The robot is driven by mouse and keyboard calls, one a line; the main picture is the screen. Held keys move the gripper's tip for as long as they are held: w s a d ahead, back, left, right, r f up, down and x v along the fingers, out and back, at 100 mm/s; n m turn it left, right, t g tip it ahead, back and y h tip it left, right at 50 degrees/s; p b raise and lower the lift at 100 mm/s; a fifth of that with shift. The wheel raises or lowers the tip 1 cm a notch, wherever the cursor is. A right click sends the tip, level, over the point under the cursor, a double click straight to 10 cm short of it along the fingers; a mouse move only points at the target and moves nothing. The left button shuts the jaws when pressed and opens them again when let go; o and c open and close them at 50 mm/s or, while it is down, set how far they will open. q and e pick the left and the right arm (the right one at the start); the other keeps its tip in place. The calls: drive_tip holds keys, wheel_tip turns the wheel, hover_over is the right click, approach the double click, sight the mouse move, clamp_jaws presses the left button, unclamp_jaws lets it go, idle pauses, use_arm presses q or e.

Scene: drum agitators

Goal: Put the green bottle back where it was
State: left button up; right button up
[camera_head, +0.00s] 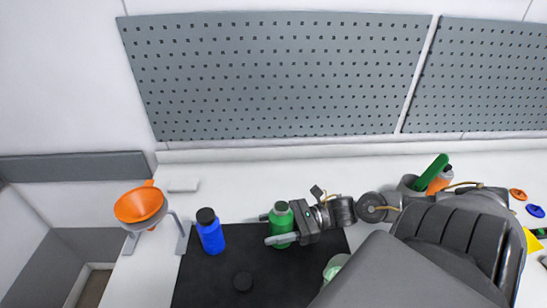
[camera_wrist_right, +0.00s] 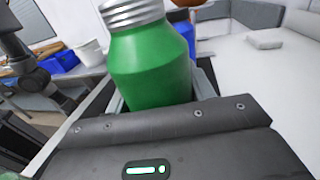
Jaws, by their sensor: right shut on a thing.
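The green bottle (camera_head: 281,222) has a bare metal neck and stands upright over the black mat (camera_head: 200,288). My right gripper (camera_head: 279,228) reaches in from the right and is shut around its body. In the right wrist view the green bottle (camera_wrist_right: 150,65) fills the space between the fingers, with its silver threaded neck at the top edge. I cannot tell whether its base touches the mat. My left gripper is not in view.
A blue bottle (camera_head: 210,232) with a black cap stands left of the green one. An orange funnel (camera_head: 139,205) sits in a grey stand at the left. A pale green-and-white object (camera_head: 335,267) is partly hidden by my arm.

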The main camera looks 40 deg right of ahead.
sight(273, 234)
wheel_tip(273, 234, down, 3)
drive_tip(key=shift+r, duration=0.1)
drive_tip(key=o, duration=1.1)
drive_tip(key=shift+o, duration=0.2)
